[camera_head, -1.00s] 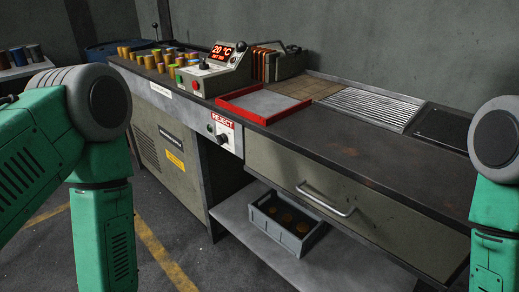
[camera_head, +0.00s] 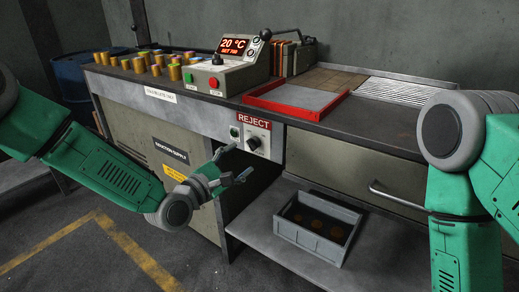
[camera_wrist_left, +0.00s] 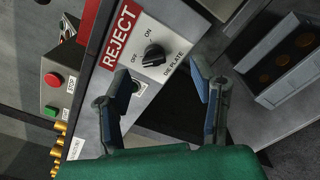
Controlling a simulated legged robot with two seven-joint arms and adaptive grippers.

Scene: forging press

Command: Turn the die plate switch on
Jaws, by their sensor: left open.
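The die plate switch is a black rotary knob (camera_head: 254,143) on a grey panel under the red REJECT sign (camera_head: 254,120). In the left wrist view the knob (camera_wrist_left: 154,54) sits by the OFF, ON and DIE PLATE labels; I cannot tell surely which its pointer marks. My left gripper (camera_head: 240,161) is open and empty, in front of and a little below the knob, apart from it. In the left wrist view its fingers (camera_wrist_left: 164,82) spread at either side below the knob. My right arm shows at the right, its gripper out of view.
A control box (camera_head: 217,75) with a "20 °C" display, green and red buttons stands on the bench. A red-rimmed tray (camera_head: 318,112) is beside it. Several small cylinders (camera_head: 140,65) stand left. A grey crate (camera_head: 318,245) is on the lower shelf (camera_head: 268,228).

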